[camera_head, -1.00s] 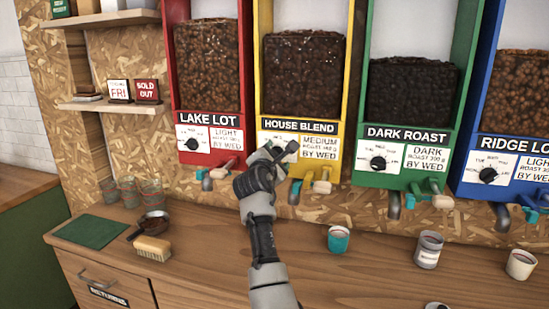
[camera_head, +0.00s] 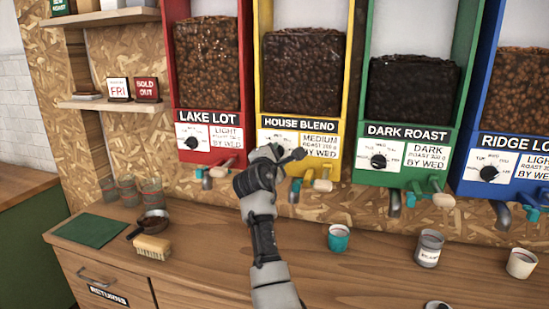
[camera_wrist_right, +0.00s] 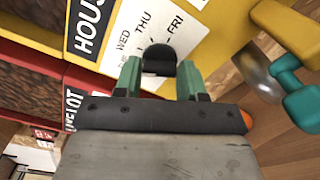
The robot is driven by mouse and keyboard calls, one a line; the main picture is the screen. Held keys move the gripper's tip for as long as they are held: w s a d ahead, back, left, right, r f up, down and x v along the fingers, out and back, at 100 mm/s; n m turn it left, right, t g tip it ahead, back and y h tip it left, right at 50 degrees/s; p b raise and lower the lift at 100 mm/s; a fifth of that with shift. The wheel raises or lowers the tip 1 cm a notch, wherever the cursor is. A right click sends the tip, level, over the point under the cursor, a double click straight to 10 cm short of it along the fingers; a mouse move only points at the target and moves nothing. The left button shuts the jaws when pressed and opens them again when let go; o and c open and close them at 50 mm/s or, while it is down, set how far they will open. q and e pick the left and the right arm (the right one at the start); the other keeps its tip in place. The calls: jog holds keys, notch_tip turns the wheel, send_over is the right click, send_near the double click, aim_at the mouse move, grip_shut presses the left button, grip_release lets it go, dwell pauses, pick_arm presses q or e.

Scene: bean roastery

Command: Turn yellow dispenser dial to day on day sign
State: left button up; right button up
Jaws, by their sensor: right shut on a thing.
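The yellow dispenser (camera_head: 350,75), labelled HOUSE BLEND, stands between the red and green ones. Its black dial (camera_wrist_right: 158,59) shows in the right wrist view, on a white plate (camera_wrist_right: 137,40) with WED, THU and FRI readable. My right gripper (camera_wrist_right: 160,78) is shut on this dial, with one green fingertip on each side. In the head view my right gripper (camera_head: 277,154) covers the dial. I cannot tell which day the dial points to. The day sign (camera_head: 119,89) on the lower left shelf reads FRI. My left gripper is not in view.
Red (camera_head: 170,60), green (camera_head: 366,140) and blue (camera_head: 462,165) dispensers flank the yellow one, with spouts and handles below. A SOLD OUT sign (camera_head: 147,89) stands beside the day sign. The counter holds a brush (camera_head: 152,247), a pan (camera_head: 152,222) and several cups.

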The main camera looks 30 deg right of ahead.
jog(key=m+b, duration=0.3)
jog(key=m, duration=0.4)
jog(key=m+b, duration=0.3)
jog(key=m, duration=0.4)
jog(key=f+m+b, duration=0.1)
jog(key=m+b, duration=0.3)
jog(key=m, duration=0.3)
jog(key=shift+w+a+f, duration=0.1)
jog(key=shift+w+a, duration=0.05)
dwell(0.4)
jog(key=o, duration=0.9)
jog(key=shift+r, duration=0.2)
jog(key=b+v, duration=0.1)
jog(key=v, duration=1)
jog(key=shift+b, duration=0.4)
